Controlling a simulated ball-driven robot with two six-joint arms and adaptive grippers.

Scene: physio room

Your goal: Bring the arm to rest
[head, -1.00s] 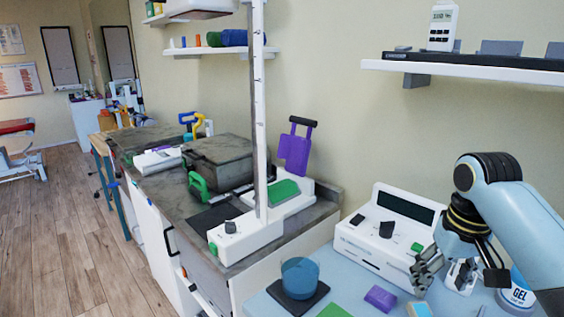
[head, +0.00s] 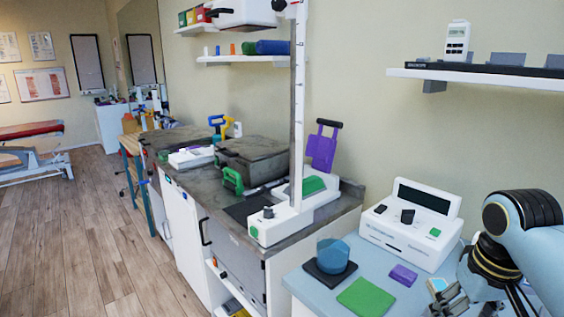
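My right arm comes in from the right edge in the head view, pale blue with dark and brass rings at the wrist. Its gripper (head: 450,302) is low over the blue-grey table at the bottom right, near a small pale blue and orange block (head: 438,285). The frame edge and the arm's own links cut off part of the fingers, so their opening is unclear. No held object can be made out. My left arm and gripper are not in view.
A wall shelf (head: 470,77) hangs above. Open floor (head: 70,230) lies left.

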